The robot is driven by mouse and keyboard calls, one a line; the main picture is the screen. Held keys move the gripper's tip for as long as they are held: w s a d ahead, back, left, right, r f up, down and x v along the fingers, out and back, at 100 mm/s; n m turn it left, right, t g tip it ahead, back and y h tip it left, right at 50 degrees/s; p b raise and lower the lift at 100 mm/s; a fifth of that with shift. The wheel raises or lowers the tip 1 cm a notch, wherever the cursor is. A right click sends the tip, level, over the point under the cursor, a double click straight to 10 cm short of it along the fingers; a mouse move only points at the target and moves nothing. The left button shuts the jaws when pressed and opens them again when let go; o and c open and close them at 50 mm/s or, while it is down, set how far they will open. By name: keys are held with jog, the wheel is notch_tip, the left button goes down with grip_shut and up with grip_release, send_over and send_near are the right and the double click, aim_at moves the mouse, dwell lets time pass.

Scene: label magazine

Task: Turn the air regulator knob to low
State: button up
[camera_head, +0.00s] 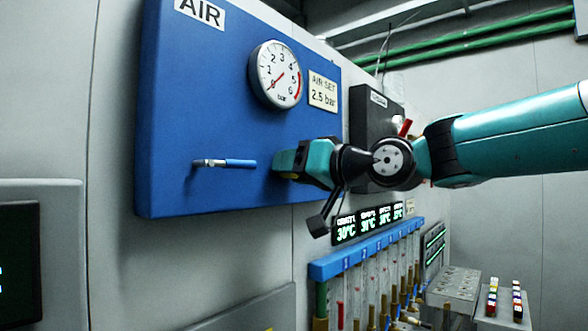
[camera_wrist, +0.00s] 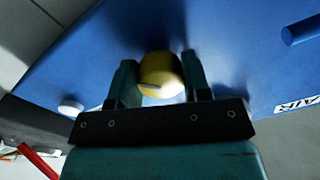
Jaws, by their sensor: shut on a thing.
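The air regulator knob (camera_wrist: 160,76) is round and yellow with a short dark mark on its face. It sits on the blue air panel (camera_head: 200,120). In the wrist view my gripper (camera_wrist: 158,78) has one finger on each side of the knob and is shut on it. In the head view my gripper (camera_head: 282,165) reaches the panel's lower right and hides the knob. The round pressure gauge (camera_head: 276,75) is above, its needle pointing to the lower left, near the low end. A label (camera_head: 323,92) beside it reads AIR SET 2.5 bar.
A blue-handled valve lever (camera_head: 226,163) sticks out left of my gripper, lying level. A dark box (camera_head: 375,125) with a red lever (camera_head: 405,127) is on the wall to the right. Temperature displays (camera_head: 367,222) and a row of tubes under a blue bar (camera_head: 350,262) are below.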

jog(key=shift+f+n+b, duration=0.15)
jog(key=shift+n+b, duration=0.15)
jog(key=shift+b, duration=0.2)
jog(key=n+b, duration=0.1)
jog(key=b, duration=0.2)
jog(key=shift+f+n, duration=0.15)
jog(key=shift+n, duration=0.25)
jog(key=n+b, duration=0.2)
jog(key=b, duration=0.1)
jog(key=shift+n, duration=0.4)
jog(key=n+b, duration=0.3)
jog(key=shift+n+b, duration=0.3)
jog(key=shift+b, duration=0.05)
jog(key=n+b, duration=0.3)
jog(key=n, duration=0.1)
jog(key=shift+d+r, duration=0.1)
jog(key=shift+r, duration=0.1)
jog(key=n+b, duration=0.2)
jog(key=n, duration=0.2)
jog(key=shift+h, duration=0.3)
jog(key=n+b, duration=0.1)
jog(key=n, duration=0.2)
jog(key=shift+r+n, duration=0.1)
jog(key=shift+n, duration=0.2)
jog(key=n+b, duration=0.2)
jog(key=n, duration=0.4)
jog(key=shift+r+t, duration=0.1)
jog(key=shift+t, duration=0.2)
jog(key=shift+n, duration=0.3)
